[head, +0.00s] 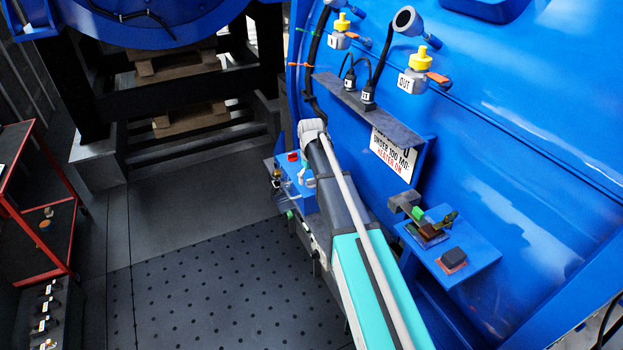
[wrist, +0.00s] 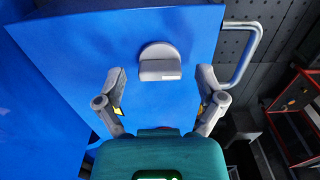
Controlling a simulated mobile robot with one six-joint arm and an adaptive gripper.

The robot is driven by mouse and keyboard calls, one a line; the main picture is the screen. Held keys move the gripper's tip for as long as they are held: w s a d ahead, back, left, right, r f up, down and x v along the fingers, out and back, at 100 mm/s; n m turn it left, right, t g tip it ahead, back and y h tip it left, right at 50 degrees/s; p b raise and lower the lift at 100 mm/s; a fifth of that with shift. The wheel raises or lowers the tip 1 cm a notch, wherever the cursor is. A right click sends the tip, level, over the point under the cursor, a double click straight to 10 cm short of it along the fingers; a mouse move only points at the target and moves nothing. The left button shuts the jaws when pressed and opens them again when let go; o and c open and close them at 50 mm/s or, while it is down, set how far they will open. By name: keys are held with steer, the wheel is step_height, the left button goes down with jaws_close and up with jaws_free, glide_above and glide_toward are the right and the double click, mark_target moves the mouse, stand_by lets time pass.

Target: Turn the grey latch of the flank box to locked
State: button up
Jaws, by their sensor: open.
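The grey latch (wrist: 160,62) sits on the blue face of the flank box (wrist: 75,48) in the wrist view. It has a rounded back plate and a thick bar lying across the picture, with a small pale mark on its lower edge. My gripper (wrist: 161,76) is open and empty. Its two fingers stand one on each side of the latch, with a clear gap to it in the picture. I cannot tell how far the fingertips are from the face.
A grey bar handle (wrist: 246,52) stands beside the box's right edge. In the head view, a blue shelf with small parts (head: 478,262) and a grey ledge with black plugs (head: 345,97) project from the blue housing. A red trolley (head: 40,205) stands left; the perforated floor (head: 215,290) is clear.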

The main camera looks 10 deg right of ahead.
mark_target(312, 179)
steer(key=shift+n, duration=0.4)
steer(key=n, duration=0.7)
steer(key=shift+r+n, duration=0.1)
steer(key=shift+n, duration=0.3)
step_height(312, 179, up, 14)
steer(key=p, duration=1.4)
steer(key=s+f+m+b, duration=1.1)
steer(key=s+f+b, duration=1.1)
steer(key=s, duration=0.4)
steer(key=shift+s+d+f+m+b, duration=0.2)
steer(key=shift+d+f+m+b, duration=0.1)
steer(key=shift+f, duration=0.1)
steer(key=shift+r, duration=0.1)
stand_by(0.3)
step_height(312, 179, up, 8)
steer(key=p, duration=0.7)
steer(key=shift+f+p, duration=0.2)
steer(key=shift+p, duration=0.2)
